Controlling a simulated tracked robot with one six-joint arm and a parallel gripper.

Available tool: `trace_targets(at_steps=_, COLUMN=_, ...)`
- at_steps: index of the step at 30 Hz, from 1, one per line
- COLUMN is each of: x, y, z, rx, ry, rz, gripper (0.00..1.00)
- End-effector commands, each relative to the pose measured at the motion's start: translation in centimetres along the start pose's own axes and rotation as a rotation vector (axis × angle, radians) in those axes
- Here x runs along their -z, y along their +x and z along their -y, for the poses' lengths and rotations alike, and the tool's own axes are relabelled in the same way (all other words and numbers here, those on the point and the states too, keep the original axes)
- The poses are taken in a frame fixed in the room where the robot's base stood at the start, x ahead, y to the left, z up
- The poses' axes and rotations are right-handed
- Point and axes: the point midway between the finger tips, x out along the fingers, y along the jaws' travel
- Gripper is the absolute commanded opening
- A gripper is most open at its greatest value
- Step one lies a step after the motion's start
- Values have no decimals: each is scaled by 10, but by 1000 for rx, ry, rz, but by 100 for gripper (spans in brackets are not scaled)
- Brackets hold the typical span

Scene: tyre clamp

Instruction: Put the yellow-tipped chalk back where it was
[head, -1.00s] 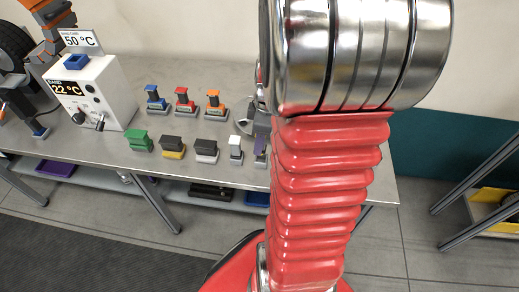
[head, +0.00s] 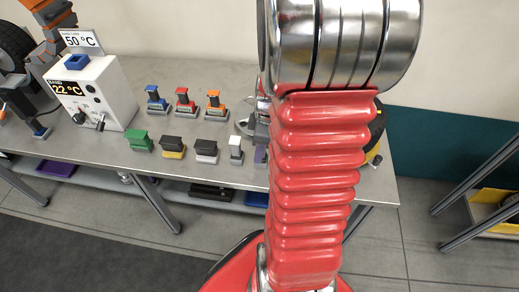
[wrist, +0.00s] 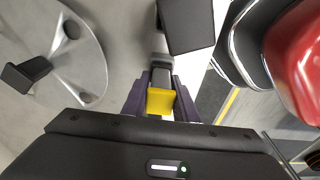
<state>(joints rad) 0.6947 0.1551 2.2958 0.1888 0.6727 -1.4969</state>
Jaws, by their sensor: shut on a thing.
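In the wrist view, my gripper (wrist: 161,82) points away from the camera over the grey table, with purple sides along its jaws. It is shut on a small piece with a bright yellow end, which I take for the yellow-tipped chalk (wrist: 160,101). The yellow end faces the camera. A grey and dark part shows just beyond it; I cannot tell whether that belongs to the chalk or stands behind it. In the head view, my red arm hides most of the gripper, and the chalk cannot be made out.
A round metal disc with holes (wrist: 88,55) lies left in the wrist view; a dark block (wrist: 187,24) is just beyond the gripper. In the head view, several coloured blocks, including a green one (head: 139,141), line the table (head: 215,75). A temperature box (head: 96,92) stands left.

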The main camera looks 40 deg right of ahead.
Motion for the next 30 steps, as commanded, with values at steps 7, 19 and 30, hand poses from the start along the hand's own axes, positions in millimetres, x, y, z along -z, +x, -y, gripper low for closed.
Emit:
trace_targets(at_steps=7, x=-1, y=6, z=0, rx=0, ry=1, rz=0, gripper=6)
trace_targets(at_steps=19, x=-1, y=6, z=0, rx=0, ry=0, rz=0, gripper=45)
trace_targets(at_steps=30, x=0, y=-2, z=0, rx=-1, ry=-1, rz=0, gripper=45)
